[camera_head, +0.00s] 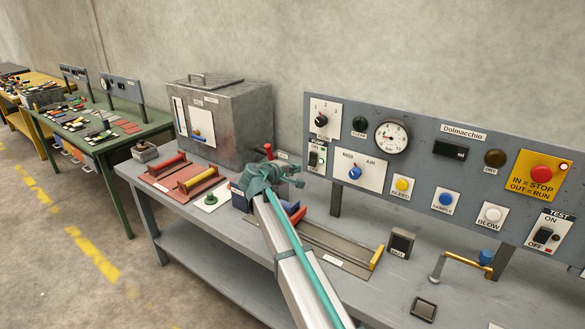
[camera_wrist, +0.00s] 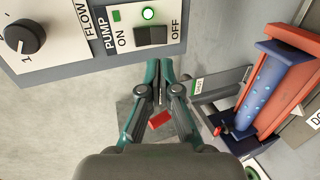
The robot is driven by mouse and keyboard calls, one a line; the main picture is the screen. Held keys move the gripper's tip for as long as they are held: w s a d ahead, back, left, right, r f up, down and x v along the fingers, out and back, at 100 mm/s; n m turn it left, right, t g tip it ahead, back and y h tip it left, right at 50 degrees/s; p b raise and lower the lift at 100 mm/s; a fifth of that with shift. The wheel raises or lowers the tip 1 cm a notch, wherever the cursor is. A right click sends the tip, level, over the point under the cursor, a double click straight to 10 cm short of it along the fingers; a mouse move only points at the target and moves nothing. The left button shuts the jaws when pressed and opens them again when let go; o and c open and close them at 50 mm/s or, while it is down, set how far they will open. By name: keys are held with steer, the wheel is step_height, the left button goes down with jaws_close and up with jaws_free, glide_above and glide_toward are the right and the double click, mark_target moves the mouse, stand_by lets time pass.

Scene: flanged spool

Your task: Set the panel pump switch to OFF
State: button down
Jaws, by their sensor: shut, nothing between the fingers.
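The pump switch (camera_wrist: 151,36) is a dark rocker on a white plate labelled PUMP, with ON at its left and OFF at its right in the wrist view. I cannot tell for sure which side of the rocker is pressed in. In the head view the switch (camera_head: 313,159) is small, at the panel's lower left. My gripper (camera_wrist: 160,66) is shut and empty. In the wrist view its fingertips appear just below the panel's edge, under the switch, apart from it. My gripper also shows in the head view (camera_head: 299,176).
The grey panel (camera_head: 450,118) also carries the flow knob (camera_wrist: 25,36), a gauge (camera_head: 392,136), and several buttons. A blue and red fixture (camera_wrist: 270,88) stands close at the right of the wrist view. A metal box (camera_head: 240,118) stands on the bench at left.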

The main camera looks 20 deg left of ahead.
mark_target(313, 164)
steer(key=p+x, duration=0.3)
steer(key=x, duration=0.6)
steer(key=shift+w+r, duration=0.1)
steer(key=shift+r, duration=0.05)
steer(key=shift+w+d+f, duration=0.15)
steer(key=shift+w+f, duration=0.15)
steer(key=shift+w, duration=0.25)
